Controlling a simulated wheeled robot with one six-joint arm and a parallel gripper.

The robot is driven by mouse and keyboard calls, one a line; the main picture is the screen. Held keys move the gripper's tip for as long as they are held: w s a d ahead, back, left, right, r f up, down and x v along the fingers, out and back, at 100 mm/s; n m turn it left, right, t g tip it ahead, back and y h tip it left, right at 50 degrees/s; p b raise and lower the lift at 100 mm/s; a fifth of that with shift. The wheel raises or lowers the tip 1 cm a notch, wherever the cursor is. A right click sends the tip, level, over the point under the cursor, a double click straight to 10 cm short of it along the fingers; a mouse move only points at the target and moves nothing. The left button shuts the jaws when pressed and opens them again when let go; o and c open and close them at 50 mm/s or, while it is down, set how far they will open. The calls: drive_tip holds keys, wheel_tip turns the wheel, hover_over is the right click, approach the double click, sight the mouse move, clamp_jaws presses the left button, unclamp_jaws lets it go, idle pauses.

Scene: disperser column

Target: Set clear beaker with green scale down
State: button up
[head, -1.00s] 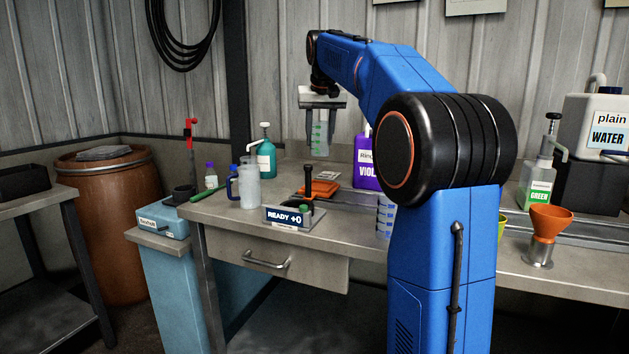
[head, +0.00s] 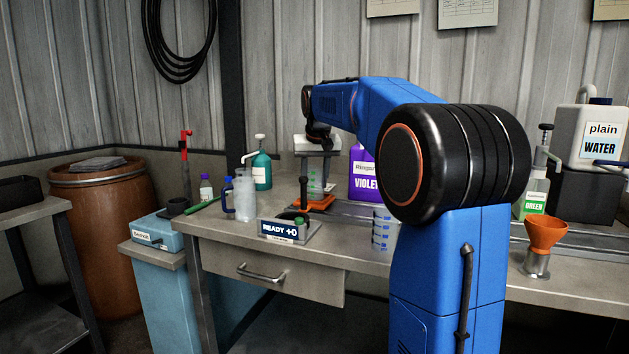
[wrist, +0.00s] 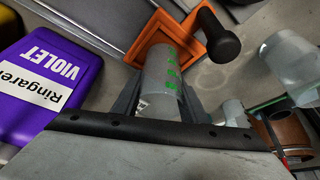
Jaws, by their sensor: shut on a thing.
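The clear beaker with the green scale (head: 315,181) is upright between the fingers of my gripper (head: 316,172). My gripper is shut on it, and in the wrist view the green marks on the beaker (wrist: 164,70) show between the fingers. The orange platform (head: 318,203) is directly below the beaker in the head view. In the wrist view the beaker's far end overlaps the orange platform (wrist: 190,22). I cannot tell whether the beaker's base touches it. A black-knobbed lever (head: 303,188) stands close beside the beaker.
The violet jug (head: 363,175) stands right of the gripper. A teal pump bottle (head: 261,168), a frosted pitcher (head: 244,194) and a blue-scale beaker (head: 383,230) are nearby. The READY display (head: 284,231) sits at the bench front.

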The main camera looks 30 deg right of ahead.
drive_tip(key=o, duration=1)
drive_tip(key=shift+o, duration=0.2)
drive_tip(key=v, duration=1.2)
drive_tip(key=shift+s, duration=0.1)
